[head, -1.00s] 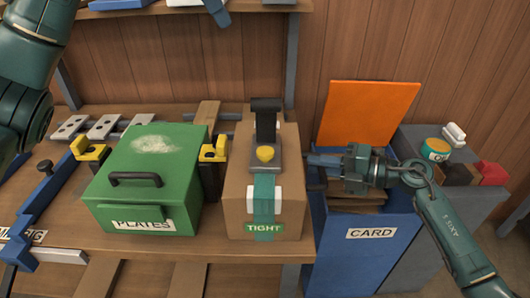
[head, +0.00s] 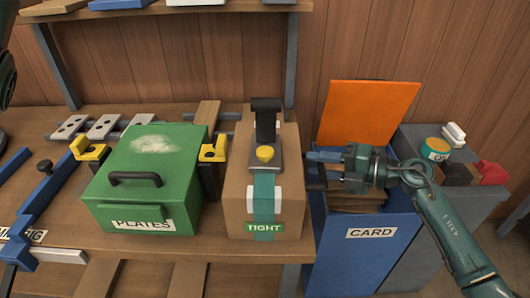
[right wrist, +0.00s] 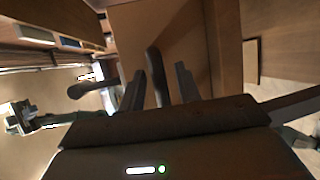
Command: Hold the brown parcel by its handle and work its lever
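The brown parcel (head: 234,196) stands on the bench, with a teal strap and a TIGHT label on its front. On top is a grey buckle with a yellow knob and a black lever (head: 266,118) standing upright. My right gripper (head: 316,171) is at the parcel's right side. In the right wrist view its fingers (right wrist: 159,88) are apart. A dark bar, seemingly the parcel's handle (right wrist: 157,72), runs between them with gaps showing on both sides. The parcel's brown side (right wrist: 185,35) lies behind it. My left gripper is out of the head view; only a bit of its arm shows at the left edge.
A green PLATES box (head: 105,194) with a black handle stands left of the parcel, near yellow-jawed clamps (head: 213,150). A blue CARD bin (head: 370,250) with an orange lid (head: 368,110) stands right, under my right arm. A grey cabinet (head: 420,140) holds small items.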

